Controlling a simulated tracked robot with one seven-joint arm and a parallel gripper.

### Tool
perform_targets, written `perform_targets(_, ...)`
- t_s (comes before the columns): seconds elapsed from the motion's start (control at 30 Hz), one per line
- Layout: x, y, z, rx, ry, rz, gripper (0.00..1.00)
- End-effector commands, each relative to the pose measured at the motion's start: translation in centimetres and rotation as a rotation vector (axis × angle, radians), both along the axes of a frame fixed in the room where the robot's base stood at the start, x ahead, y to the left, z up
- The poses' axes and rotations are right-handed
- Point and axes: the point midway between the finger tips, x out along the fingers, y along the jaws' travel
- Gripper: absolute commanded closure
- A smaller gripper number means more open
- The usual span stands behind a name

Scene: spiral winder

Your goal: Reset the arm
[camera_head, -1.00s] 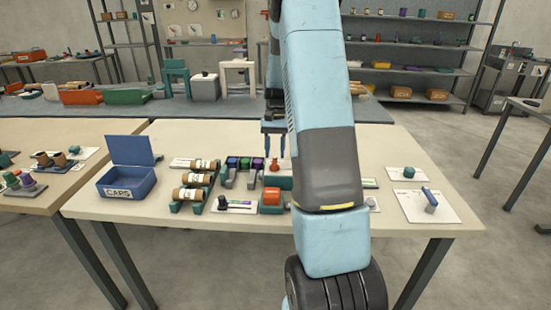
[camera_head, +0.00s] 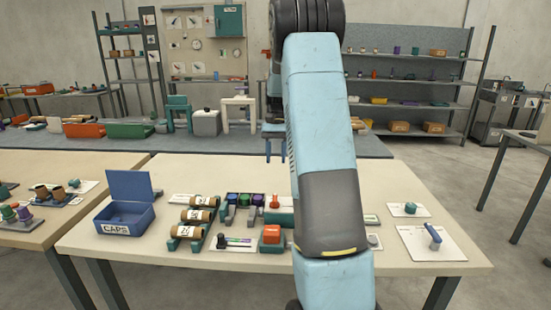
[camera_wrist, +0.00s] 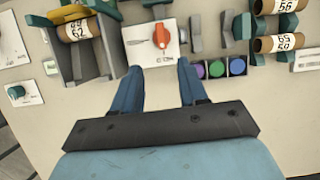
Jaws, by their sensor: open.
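My gripper (camera_head: 275,145) is above the far part of the work table (camera_head: 80,235), partly hidden behind my blue arm. In the wrist view my gripper (camera_wrist: 160,80) is open, its two blue fingers apart with nothing between them. An orange knob (camera_wrist: 161,36) on a white plate lies beyond the fingertips. Purple, green and blue caps (camera_wrist: 217,68) sit in a row to the right of the fingers. A paper tube (camera_wrist: 78,29) marked 62 rests in a grey and teal holder at the upper left.
An open blue CAPS box (camera_head: 126,218) stands at the left of the table. Several labelled tubes (camera_head: 195,216) lie on a teal rack beside it. An orange block (camera_head: 271,235) is near the front edge. A blue-handled tool (camera_head: 433,234) lies on a white sheet at the right.

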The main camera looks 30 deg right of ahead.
Motion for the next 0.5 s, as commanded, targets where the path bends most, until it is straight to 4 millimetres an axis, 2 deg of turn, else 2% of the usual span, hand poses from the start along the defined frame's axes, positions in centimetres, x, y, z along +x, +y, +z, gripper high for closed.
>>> perform_targets(0.3,-0.1,0.2,0.2,-0.002,-0.005,0.003,0.57)
perform_targets(0.37,-0.3,0.6,0.7,-0.005,-0.015,0.009,0.57)
perform_targets(0.5,-1.6,2.3,2.8,-0.022,-0.064,0.041,0.57)
